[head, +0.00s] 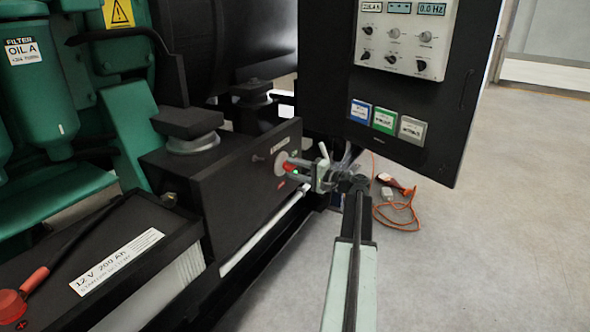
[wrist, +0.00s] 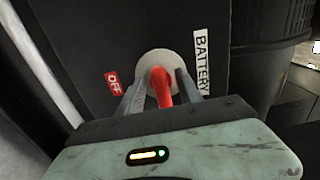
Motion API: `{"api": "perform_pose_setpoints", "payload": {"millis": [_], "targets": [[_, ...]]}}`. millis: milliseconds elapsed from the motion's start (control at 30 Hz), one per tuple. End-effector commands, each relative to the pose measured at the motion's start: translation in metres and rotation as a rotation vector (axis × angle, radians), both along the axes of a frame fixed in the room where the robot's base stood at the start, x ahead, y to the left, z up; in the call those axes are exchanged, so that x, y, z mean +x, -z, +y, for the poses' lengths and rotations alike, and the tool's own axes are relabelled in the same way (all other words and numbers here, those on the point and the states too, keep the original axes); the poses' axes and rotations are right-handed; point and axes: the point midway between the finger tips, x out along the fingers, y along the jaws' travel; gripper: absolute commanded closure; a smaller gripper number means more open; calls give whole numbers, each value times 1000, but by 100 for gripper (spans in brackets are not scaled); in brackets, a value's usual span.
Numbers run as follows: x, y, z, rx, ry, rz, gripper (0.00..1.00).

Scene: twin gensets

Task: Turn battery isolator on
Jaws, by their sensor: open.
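The battery isolator has a red handle (wrist: 160,88) on a pale round plate (wrist: 165,60), set in a dark panel. A red OFF label (wrist: 113,84) lies left of it and a white BATTERY label (wrist: 201,62) right of it in the wrist view. My gripper (wrist: 158,90) is open, with one finger on each side of the red handle; I cannot tell whether either touches it. In the head view, my gripper (head: 292,168) is at the isolator's plate (head: 281,163) on the side of the dark box, hiding part of the handle.
A black control cabinet (head: 395,85) hangs above and right of my arm. The starter battery (head: 118,262) with a red cable end (head: 12,305) is at lower left. A green engine (head: 50,110) stands behind. An orange cable (head: 400,218) lies on open floor at right.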

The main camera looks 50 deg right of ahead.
Motion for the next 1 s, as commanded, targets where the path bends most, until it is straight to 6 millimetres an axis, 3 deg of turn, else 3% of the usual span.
{"api": "perform_pose_setpoints", "payload": {"millis": [167, 500, 1000], "targets": [[-14, 0, -3, 0, 1, 0, 58], [-71, 0, -18, 0, 2, 0, 58], [-75, 0, -19, 0, 0, 0, 58]]}}
